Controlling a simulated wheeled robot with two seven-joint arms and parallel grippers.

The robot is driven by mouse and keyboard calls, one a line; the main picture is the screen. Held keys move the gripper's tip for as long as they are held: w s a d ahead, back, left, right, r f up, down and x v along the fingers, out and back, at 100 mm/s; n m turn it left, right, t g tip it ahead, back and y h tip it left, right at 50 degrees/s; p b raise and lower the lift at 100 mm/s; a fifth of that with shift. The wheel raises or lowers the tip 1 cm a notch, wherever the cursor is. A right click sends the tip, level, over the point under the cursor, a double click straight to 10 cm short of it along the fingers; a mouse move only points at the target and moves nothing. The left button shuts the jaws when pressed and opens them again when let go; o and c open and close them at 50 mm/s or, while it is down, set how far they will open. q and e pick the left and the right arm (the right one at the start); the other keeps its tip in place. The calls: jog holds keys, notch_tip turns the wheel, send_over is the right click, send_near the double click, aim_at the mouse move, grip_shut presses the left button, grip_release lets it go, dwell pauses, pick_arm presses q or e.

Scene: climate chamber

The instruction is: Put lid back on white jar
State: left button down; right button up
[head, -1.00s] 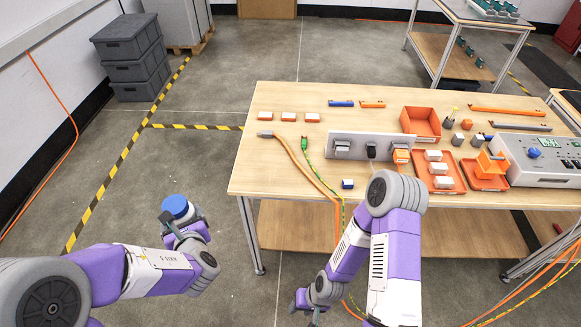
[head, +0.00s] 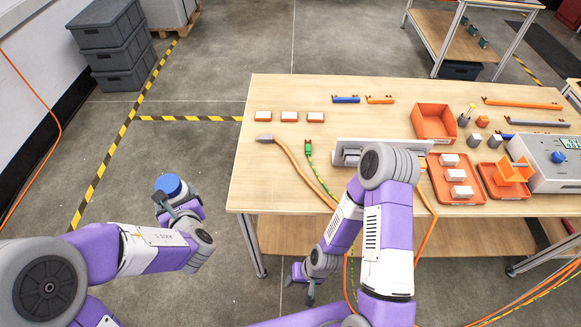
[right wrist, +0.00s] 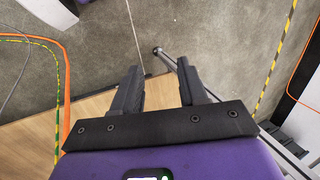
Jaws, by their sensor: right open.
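A round blue lid-like piece (head: 169,184) sits at the end of my left arm, in the fingers of my left gripper (head: 166,199), above the floor left of the table. Its underside is hidden. My right gripper (head: 311,292) hangs low in front of the table's near edge, pointing down. In the right wrist view its two dark fingers (right wrist: 160,88) stand apart with nothing between them, over floor and a strip of wood. I cannot make out a white jar in either view; my right arm covers part of the table.
The wooden table (head: 270,185) bears orange trays (head: 433,122), small white-topped blocks (head: 289,116), cables (head: 300,170), a grey panel (head: 343,143) and a control box (head: 555,160). Its front left top is clear. Grey crates (head: 120,60) stand at the back left. Cables hang near my right arm.

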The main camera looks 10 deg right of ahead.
aim_at(187, 189)
pick_arm(q)
jog(key=shift+s+r, duration=0.15)
jog(key=shift+s, duration=0.2)
pick_arm(e)
jog(key=shift+s, duration=0.3)
jog(key=shift+o, duration=1.2)
pick_arm(q)
jog(key=shift+w+d, duration=0.2)
jog(key=shift+w, duration=0.05)
pick_arm(e)
jog(key=shift+o, duration=1.1)
pick_arm(q)
jog(key=shift+w+d+r, duration=0.1)
jog(key=shift+w+d, duration=0.9)
jog(key=shift+d, duration=0.2)
pick_arm(e)
jog(key=o, duration=0.5)
jog(key=shift+c, duration=0.2)
pick_arm(q)
jog(key=w+d+r+m+h, duration=0.1)
jog(key=w+d+h, duration=0.1)
jog(key=d, duration=1.3)
jog(key=w+d+r+m+h+b, duration=0.1)
jog(key=w+d, duration=0.3)
jog(key=d, duration=1.1)
jog(key=shift+w+d+m+t+h, duration=0.15)
jog(key=shift+w+m+t+h, duration=0.25)
jog(key=shift+m+h, duration=0.3)
pick_arm(e)
jog(key=shift+f, duration=0.6)
